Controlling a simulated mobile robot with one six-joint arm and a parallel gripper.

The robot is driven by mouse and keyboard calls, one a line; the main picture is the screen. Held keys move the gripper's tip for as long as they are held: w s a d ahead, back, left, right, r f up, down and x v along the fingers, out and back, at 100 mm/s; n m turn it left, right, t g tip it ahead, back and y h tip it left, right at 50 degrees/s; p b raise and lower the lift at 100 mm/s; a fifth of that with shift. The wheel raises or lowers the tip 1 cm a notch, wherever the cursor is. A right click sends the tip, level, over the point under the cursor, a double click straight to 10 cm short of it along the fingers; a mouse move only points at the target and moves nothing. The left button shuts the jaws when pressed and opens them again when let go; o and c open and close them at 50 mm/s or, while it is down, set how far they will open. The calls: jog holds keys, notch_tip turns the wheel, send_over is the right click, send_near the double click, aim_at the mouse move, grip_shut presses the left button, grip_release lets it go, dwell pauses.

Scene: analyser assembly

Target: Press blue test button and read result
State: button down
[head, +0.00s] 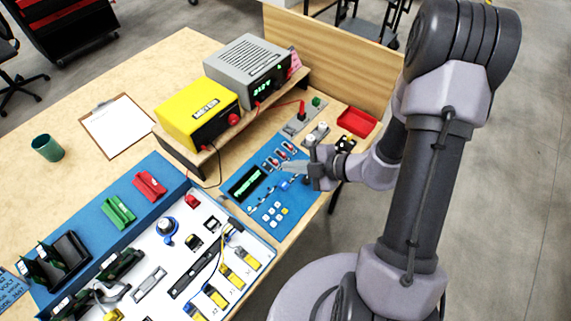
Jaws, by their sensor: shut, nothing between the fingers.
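A blue panel (236,207) lies on the bench, with a dark display (247,183) showing green characters too small to read. A small blue button-like part (285,186) is on the panel right of the display; I cannot tell for sure that it is the test button. My gripper (284,167) reaches in from the right over the panel, its fingers shut and empty, pointing left. The fingertips appear just above this blue part in the picture. I cannot tell their height or whether they touch anything. The gripper hides part of the panel's right side.
A yellow unit (190,115) and a grey unit with a green readout (235,62) stand on a wooden shelf behind the panel. A red tray (357,122) is at the back right. A white board with several modules (150,285) lies in front. A clipboard (117,127) and green cup (47,147) are left.

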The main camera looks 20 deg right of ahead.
aim_at(284, 185)
jog(key=shift+d+f+m, duration=0.55)
jog(key=shift+m, duration=0.25)
jog(key=shift+f, duration=0.1)
jog(key=f+b, duration=0.2)
jog(key=b, duration=0.1)
jog(key=w+f+b, duration=0.1)
jog(key=f+b, duration=0.1)
jog(key=f, duration=0.1)
jog(key=a+f+b, duration=0.1)
jog(key=f+b, duration=0.2)
jog(key=shift+w+a+b, duration=0.1)
jog(key=shift+w+b, duration=0.05)
jog(key=shift+b, duration=0.15)
jog(key=shift+w+f, duration=0.1)
jog(key=shift+f, duration=0.1)
dwell(1.0)
jog(key=shift+w+f, duration=0.1)
jog(key=shift+f, duration=0.3)
